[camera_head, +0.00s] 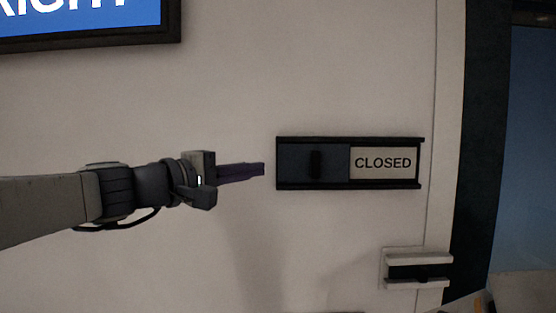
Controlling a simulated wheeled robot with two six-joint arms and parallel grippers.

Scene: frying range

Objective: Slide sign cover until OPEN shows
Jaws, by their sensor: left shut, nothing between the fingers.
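The sign (384,184) is a dark frame fixed on the pale wall, right of the picture's middle. Its right half shows a light plate with the word CLOSED (383,163). The dark blue-grey sliding cover (335,163) sits over the left half and has a black upright handle (316,164). The left half of the plate is hidden under the cover. My left gripper (263,169) comes in from the left, shut and empty. Its fingertips point right and end a little left of the sign's frame, apart from the cover and handle in the picture. My right gripper is not in view.
A blue sign with white letters (75,15) hangs at the top left. A small pale bracket with a dark slot (417,272) is below the sign at the right. A dark door frame (482,130) stands at the right. The wall around my gripper is clear.

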